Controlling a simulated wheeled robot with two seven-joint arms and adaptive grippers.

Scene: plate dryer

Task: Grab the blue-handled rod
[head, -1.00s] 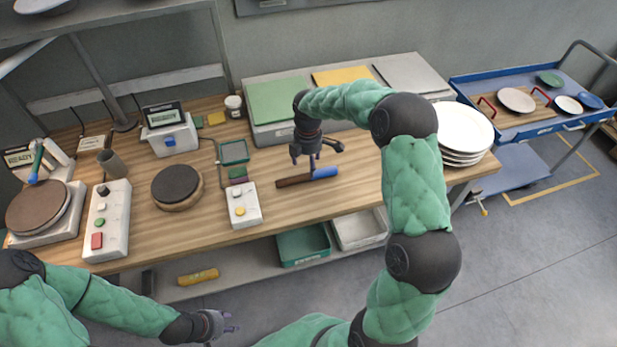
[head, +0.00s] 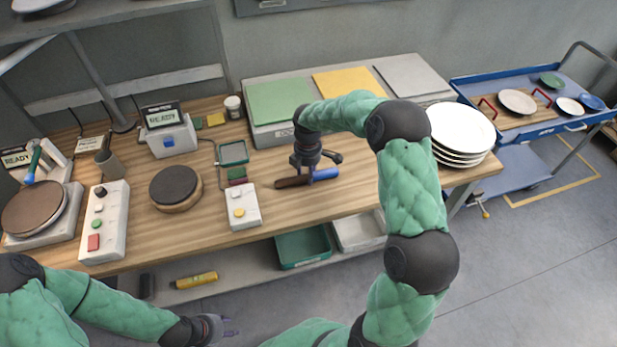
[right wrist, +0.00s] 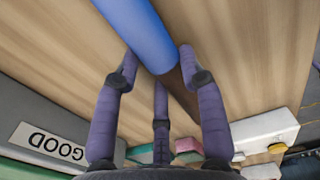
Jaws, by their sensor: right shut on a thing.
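The rod lies on the wooden workbench (head: 345,198), with a dark brown part (head: 289,183) on the left and a blue handle (head: 326,174) on the right. My right gripper (head: 309,175) is down at the rod from above and shut on it near where blue meets brown. In the right wrist view, the gripper's purple fingers (right wrist: 160,75) sit on both sides of the rod, by the lower end of the blue handle (right wrist: 138,32). My left gripper (head: 229,327) is low in front of the bench, empty, with its fingers apart.
A control box (head: 242,206) with buttons stands just left of the rod. Green (head: 280,100), yellow (head: 347,82) and grey panels lie behind it. Stacked white plates (head: 462,128) stand at the right bench end. Bare wood lies right of the rod.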

